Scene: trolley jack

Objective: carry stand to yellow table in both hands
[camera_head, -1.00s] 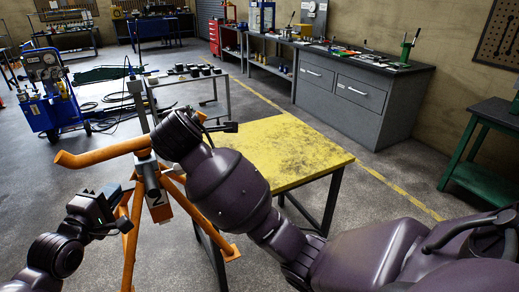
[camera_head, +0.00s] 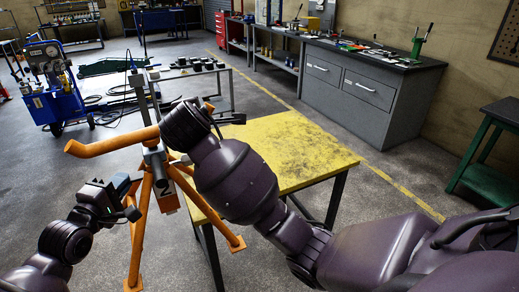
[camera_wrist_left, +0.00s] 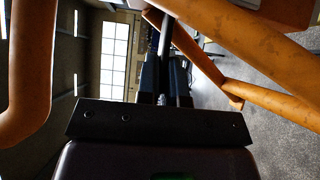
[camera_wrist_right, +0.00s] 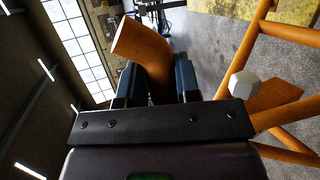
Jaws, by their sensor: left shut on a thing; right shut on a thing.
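The stand is an orange tripod with a curved arm (camera_head: 112,142), splayed legs and a grey post (camera_head: 158,168) marked 2. It is upright, just left of the yellow table (camera_head: 300,150) and overlapping its left edge in the head view. I cannot tell whether the feet touch the floor.
The yellow tabletop looks clear, partly hidden by my right arm. A grey cabinet (camera_head: 360,92) stands behind it, a green table (camera_head: 490,180) at the right. A blue cart (camera_head: 50,95) stands at the left with cables on the floor. A low rack stands behind the stand.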

